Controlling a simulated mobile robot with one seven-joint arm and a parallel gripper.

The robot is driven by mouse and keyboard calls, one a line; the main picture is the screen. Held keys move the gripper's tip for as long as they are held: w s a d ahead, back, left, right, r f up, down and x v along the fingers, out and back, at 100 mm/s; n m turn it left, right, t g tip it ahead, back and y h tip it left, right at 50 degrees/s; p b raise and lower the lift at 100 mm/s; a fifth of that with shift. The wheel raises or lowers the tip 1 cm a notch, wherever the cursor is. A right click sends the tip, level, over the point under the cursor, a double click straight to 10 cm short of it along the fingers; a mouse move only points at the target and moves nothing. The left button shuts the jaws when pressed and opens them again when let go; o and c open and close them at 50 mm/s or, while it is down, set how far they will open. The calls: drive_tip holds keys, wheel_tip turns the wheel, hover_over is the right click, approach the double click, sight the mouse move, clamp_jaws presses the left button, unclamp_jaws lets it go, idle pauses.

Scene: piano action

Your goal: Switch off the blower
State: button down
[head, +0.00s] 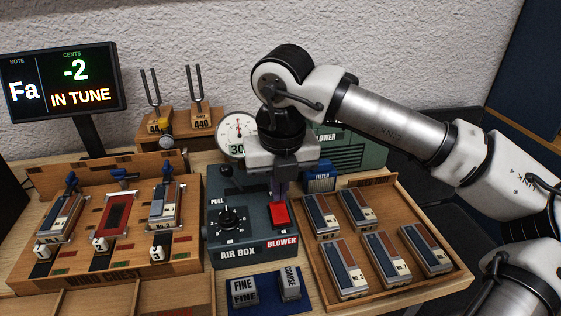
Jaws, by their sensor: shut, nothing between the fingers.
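The green blower unit (350,150) stands behind, partly hidden by my arm. A round gauge (238,131) behind the air box reads about 30, partly hidden.
A tray (441,283) with several reed blocks lies at right. A wooden chest (150,272) with reed blocks is at left. Tuning forks (196,88) and a tuner display (63,82) stand behind. FINE and COARSE blocks (289,282) are in front. A blue filter (320,180) is close to my gripper.

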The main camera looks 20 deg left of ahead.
sight(279, 212)
drive_tip(key=shift+w+a+f, duration=0.1)
drive_tip(key=shift+f, duration=0.85)
drive_tip(key=shift+w+f+b, duration=0.1)
drive_tip(key=shift+f+b, duration=0.3)
drive_tip(key=shift+b, duration=0.25)
drive_tip(key=shift+r, duration=0.2)
drive_tip(key=shift+f, duration=0.1)
drive_tip(key=shift+s, duration=0.25)
drive_tip(key=shift+s+d+r, duration=0.2)
drive_tip(key=shift+s+d, duration=0.25)
